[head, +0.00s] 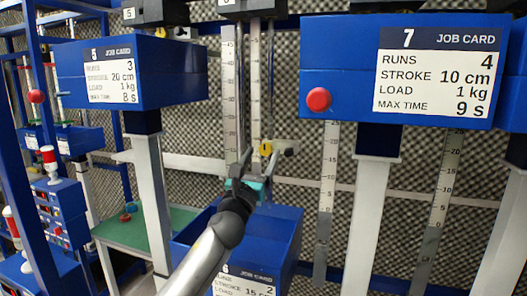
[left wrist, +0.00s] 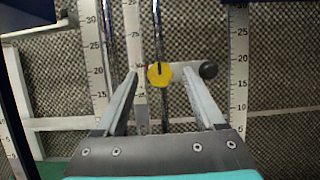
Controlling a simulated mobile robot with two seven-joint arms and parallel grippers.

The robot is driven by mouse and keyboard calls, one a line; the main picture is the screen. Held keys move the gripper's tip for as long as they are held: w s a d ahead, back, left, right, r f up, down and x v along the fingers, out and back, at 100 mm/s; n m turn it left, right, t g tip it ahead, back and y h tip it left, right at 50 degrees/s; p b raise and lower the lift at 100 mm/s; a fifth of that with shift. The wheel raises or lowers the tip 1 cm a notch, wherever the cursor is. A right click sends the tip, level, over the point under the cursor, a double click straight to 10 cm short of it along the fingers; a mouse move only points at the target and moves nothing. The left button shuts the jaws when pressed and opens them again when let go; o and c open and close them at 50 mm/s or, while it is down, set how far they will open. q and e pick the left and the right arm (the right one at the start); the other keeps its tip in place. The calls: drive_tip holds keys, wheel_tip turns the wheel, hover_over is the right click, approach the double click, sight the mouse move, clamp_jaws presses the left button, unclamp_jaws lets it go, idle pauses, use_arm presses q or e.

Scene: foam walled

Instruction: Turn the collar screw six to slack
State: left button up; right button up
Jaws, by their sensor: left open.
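My left gripper (head: 257,142) reaches up in the middle of the head view, in front of the ruled column above the job card 6 box (head: 250,283). In the left wrist view its two fingers (left wrist: 160,74) are apart with nothing held between them. A round yellow piece with a dark slot (left wrist: 159,75) shows between the fingertips on a dark rod, and also in the head view (head: 265,148). A black knob (left wrist: 208,70) sits just right of it, beyond the right finger. I cannot tell which is the collar screw, or whether a finger touches either.
Blue station boxes with job card 5 (head: 112,75) and job card 7 (head: 435,70) flank the arm. The right box bears a red button (head: 318,99). Ruled scales and posts stand around the gripper, before a foam wall (head: 300,185).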

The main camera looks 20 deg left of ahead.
use_arm(q)
drive_tip(key=shift+x, duration=1)
clamp_jaws()
